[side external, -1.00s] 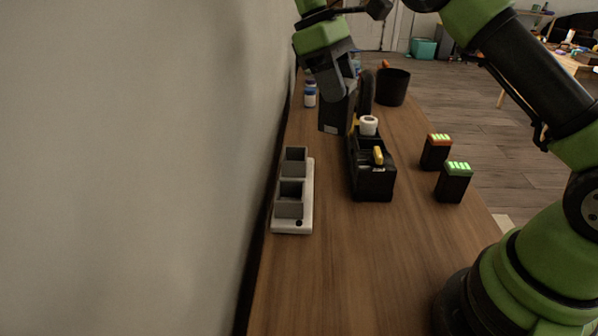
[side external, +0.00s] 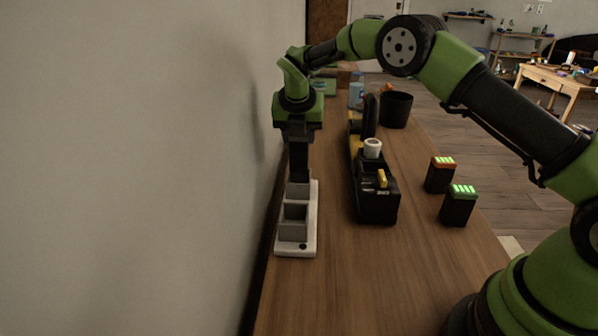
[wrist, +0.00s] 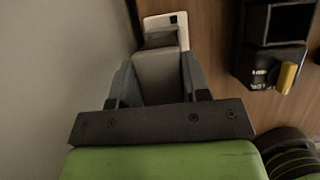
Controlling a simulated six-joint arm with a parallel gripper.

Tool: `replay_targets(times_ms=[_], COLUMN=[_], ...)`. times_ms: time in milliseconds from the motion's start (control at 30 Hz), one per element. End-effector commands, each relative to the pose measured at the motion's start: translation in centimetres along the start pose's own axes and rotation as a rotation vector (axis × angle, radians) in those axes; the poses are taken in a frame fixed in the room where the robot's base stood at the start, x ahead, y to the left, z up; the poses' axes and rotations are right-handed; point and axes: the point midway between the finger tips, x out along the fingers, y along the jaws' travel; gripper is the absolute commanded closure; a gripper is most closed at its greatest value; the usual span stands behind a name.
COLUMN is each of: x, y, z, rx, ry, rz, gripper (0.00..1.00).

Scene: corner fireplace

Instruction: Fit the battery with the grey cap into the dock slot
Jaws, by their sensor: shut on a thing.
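The dock (side external: 309,235) is a pale base with grey slot boxes, lying along the wall. Its near slot (side external: 295,212) looks empty. My gripper (side external: 298,158) points straight down over the dock's far slot box (side external: 298,189). In the wrist view my gripper (wrist: 156,80) is shut on the grey-capped battery (wrist: 158,72), with a finger on each side of the grey cap. The end of the dock (wrist: 180,30) shows beyond it. The battery's lower end is hidden, so I cannot tell how deep it sits in the slot.
A black tool or charger (side external: 376,205) with a yellow tab stands right of the dock. Batteries with an orange cap (side external: 439,177) and a green cap (side external: 457,208) stand farther right. A black cup (side external: 396,108) is behind. The wall is close on the left.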

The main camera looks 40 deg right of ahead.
Motion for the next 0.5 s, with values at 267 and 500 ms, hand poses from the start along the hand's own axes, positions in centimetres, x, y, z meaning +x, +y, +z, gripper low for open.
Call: replay_targets(times_ms=[267,500], x=[2.9,5.8], y=[0.0,0.0], z=[-1.3,-2.6], rx=[0.002,0.002], ry=[-0.001,0.0], rz=[0.0,-0.001], gripper=[0.89,0.89])
